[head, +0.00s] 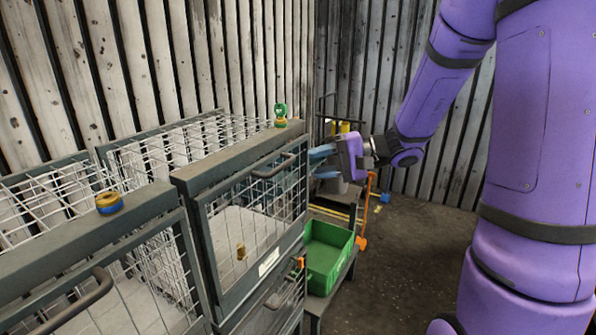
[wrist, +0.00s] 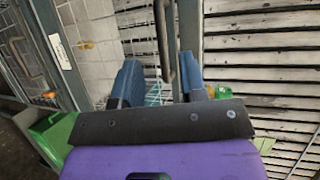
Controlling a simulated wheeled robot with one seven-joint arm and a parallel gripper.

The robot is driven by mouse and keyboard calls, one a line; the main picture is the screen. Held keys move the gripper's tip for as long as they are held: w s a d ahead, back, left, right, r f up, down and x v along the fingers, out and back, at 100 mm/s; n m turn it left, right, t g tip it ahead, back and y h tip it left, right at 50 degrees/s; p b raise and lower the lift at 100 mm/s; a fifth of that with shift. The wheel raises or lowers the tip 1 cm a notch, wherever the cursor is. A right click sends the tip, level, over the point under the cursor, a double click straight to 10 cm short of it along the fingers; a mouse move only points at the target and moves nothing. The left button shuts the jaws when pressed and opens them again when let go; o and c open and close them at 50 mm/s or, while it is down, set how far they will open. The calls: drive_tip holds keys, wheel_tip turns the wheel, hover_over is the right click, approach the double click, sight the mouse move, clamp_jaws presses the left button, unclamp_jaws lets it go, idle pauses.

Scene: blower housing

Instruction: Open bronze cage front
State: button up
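A wire-mesh cage front (head: 262,215) in a dark frame stands mid-left in the head view, closed. No visible mark shows me whether it is the bronze one. Its dark bar handle (head: 272,168) runs along the top; a small bronze-coloured piece (head: 241,252) shows behind or on the mesh. My gripper (head: 322,162) is in front of the front's upper right part. In the wrist view the blue fingers (wrist: 161,82) are spread, and the handle (wrist: 163,38) shows between them; I cannot tell whether they touch it.
A second cage (head: 100,305) with a handle stands at the near left. A blue and yellow roll (head: 109,202) and a green item (head: 281,114) sit on the top beams. A green bin (head: 328,255) is below my gripper. Floor (head: 410,255) to the right is clear.

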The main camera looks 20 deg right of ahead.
sight(285, 167)
drive_tip(key=shift+m+t, duration=0.4)
drive_tip(key=shift+t, duration=0.3)
drive_tip(key=x, duration=0.3)
drive_tip(key=w+x, duration=0.1)
drive_tip(key=x, duration=0.2)
drive_tip(key=d+x, duration=0.1)
drive_tip(key=x, duration=0.2)
drive_tip(key=shift+w+a+f, duration=0.2)
drive_tip(key=shift+w+f, duration=0.1)
drive_tip(key=shift+f, duration=0.15)
clamp_jaws()
